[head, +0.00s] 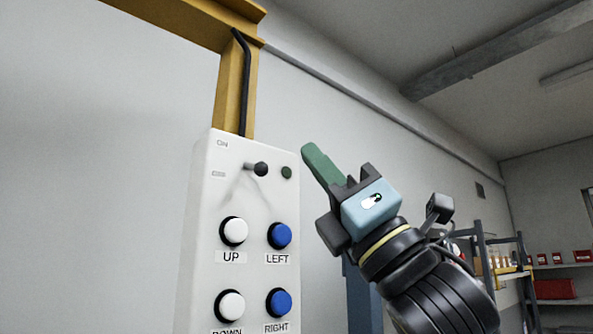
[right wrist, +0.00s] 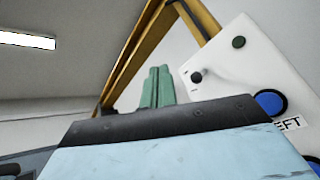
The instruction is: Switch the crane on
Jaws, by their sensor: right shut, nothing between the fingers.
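The crane's white control box (head: 207,255) stands in the middle of the head view. Its switch, a lever with a dark round knob (head: 261,169), is near the top, beside the ON label (head: 222,143). The knob also shows in the right wrist view (right wrist: 196,77). A dark green lamp (head: 287,172) is to the right of the knob and looks unlit. My right gripper (head: 309,150) has green fingers, shut and empty. Its tips are up and right of the lamp, apart from the knob. My left gripper is out of view.
Below the switch are white UP (head: 233,231) and DOWN (head: 230,305) buttons and blue LEFT (head: 279,235) and RIGHT (head: 278,302) buttons. The yellow crane post (head: 233,90) rises behind the box with a black cable. Shelves with red bins (head: 555,289) stand far right.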

